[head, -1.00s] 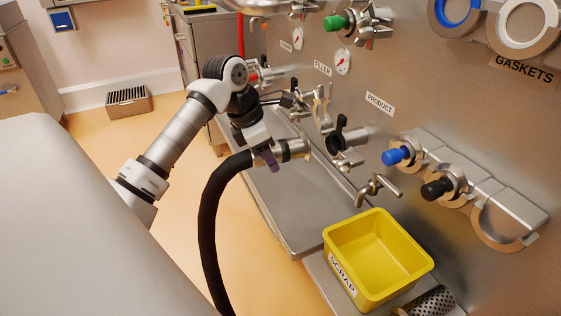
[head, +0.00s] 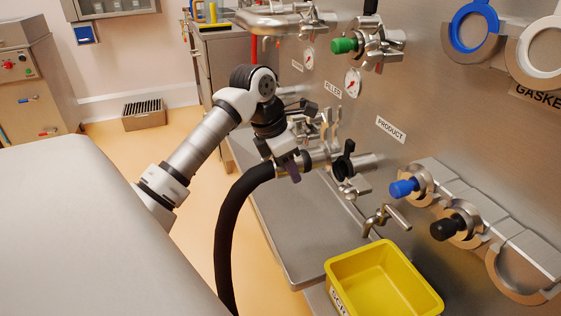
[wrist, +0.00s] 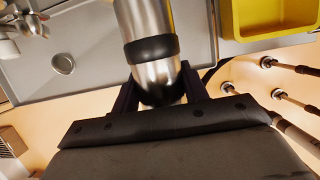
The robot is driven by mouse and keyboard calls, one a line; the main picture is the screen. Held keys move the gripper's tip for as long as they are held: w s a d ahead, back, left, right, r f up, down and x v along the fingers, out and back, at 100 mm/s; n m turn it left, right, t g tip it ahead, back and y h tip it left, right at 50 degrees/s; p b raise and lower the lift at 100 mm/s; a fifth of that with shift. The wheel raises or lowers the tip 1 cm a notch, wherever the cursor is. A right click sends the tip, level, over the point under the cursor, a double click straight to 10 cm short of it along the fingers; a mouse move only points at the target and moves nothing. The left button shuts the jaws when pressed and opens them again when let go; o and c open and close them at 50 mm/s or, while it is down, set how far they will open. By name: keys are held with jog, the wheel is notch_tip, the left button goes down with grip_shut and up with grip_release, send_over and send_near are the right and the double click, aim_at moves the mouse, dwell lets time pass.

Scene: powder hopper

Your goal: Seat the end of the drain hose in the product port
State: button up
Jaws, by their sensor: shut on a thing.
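The black drain hose (head: 228,225) rises from below and bends toward the wall. Its bare metal end (head: 318,158) points right, at the product port (head: 368,163) below the PRODUCT label. My gripper (head: 292,166) is shut on the hose's metal end. In the wrist view the metal end (wrist: 140,18), with a black band, lies between the fingers of my gripper (wrist: 158,82). In the head view the end looks level with the port and very close to its black-handled fitting (head: 345,163); I cannot tell whether they touch.
A loose-looking T-handled clamp (head: 386,220) sits on the wall below the port. A yellow scrap bin (head: 428,290) stands below it. A steel tray (head: 290,235) lies under my gripper. Blue and black knobbed fittings (head: 405,187) are at right.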

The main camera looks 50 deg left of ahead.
jog(key=shift+w+d+f+p, duration=0.1)
jog(key=shift+w+d, duration=0.25)
jog(key=shift+w, duration=0.5)
jog(key=shift+w+d+r+p, duration=0.1)
jog(key=shift+w+d, duration=0.3)
jog(key=shift+w, duration=0.5)
jog(key=shift+w+d+f+p, duration=0.1)
jog(key=shift+w+d, duration=0.25)
jog(key=shift+w, duration=0.5)
jog(key=shift+w+f+b, duration=0.1)
jog(key=shift+f+b, duration=1.35)
jog(key=shift+f, duration=0.6)
jog(key=shift+f+b, duration=0.3)
jog(key=shift+f, duration=0.1)
jog(key=o, duration=1.3)
jog(key=shift+o, duration=0.2)
notch_tip(320, 180, up, 13)
jog(key=p, duration=0.2)
send_over(308, 151)
jog(key=s+a, duration=0.1)
jog(key=s, duration=0.2)
jog(key=shift+s+a, duration=0.15)
jog(key=shift+a, duration=0.05)
